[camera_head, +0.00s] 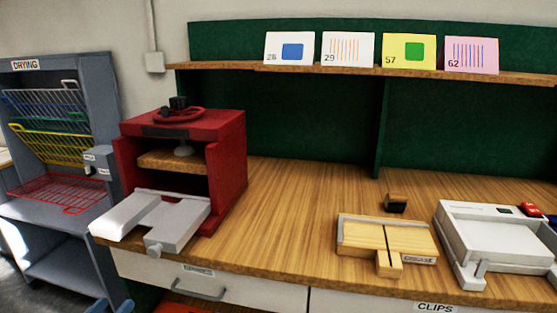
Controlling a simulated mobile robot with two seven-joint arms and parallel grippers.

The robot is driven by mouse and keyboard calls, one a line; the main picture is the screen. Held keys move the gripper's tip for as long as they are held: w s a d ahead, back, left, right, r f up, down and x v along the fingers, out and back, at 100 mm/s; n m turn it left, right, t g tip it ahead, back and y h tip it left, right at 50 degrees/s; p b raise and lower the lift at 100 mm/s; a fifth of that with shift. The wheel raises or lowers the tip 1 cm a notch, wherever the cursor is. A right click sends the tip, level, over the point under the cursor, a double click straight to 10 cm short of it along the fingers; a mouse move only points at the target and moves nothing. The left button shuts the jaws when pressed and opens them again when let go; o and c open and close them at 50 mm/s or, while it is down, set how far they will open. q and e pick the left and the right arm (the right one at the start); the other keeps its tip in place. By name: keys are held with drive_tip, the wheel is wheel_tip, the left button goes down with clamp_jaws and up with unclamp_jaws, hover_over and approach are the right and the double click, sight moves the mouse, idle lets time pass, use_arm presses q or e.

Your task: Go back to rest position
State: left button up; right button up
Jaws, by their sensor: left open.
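My left gripper (110,306) shows only as two blue fingertips at the bottom left edge of the head view. The tips are apart with nothing seen between them, so it is open. It is low, in front of the bench's left drawer and below the worktop edge. The rest of it is cut off by the picture's edge. My right gripper is not in view.
A red press (228,150) stands on the wooden bench (290,205), with a white and grey device (180,222) at its front edge. A wooden jig (365,232) and white machine (490,240) are at right. A grey drying rack (95,75) stands left.

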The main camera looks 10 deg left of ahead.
use_arm(q)
drive_tip(key=s+d+f+n+g+p, duration=0.25)
drive_tip(key=d+f+n, duration=0.2)
drive_tip(key=n, duration=0.55)
drive_tip(key=s+d+f+n+g+p, duration=0.1)
drive_tip(key=s+d+f+n+g, duration=0.2)
drive_tip(key=f+n, duration=0.5)
drive_tip(key=s+d+f+n+h, duration=0.1)
drive_tip(key=d+n, duration=0.5)
drive_tip(key=d, duration=0.1)
drive_tip(key=s+d+n+g+h+p, duration=0.1)
drive_tip(key=s+d+n, duration=0.1)
drive_tip(key=d+n, duration=0.5)
drive_tip(key=shift+s+d+f+h, duration=0.3)
drive_tip(key=shift+d+f+h, duration=0.1)
drive_tip(key=shift+d, duration=0.1)
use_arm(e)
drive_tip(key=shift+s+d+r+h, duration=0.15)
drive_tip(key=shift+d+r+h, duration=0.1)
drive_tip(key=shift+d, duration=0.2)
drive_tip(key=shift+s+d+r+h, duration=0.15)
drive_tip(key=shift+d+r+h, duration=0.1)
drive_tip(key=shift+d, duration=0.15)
use_arm(q)
drive_tip(key=shift+g, duration=0.25)
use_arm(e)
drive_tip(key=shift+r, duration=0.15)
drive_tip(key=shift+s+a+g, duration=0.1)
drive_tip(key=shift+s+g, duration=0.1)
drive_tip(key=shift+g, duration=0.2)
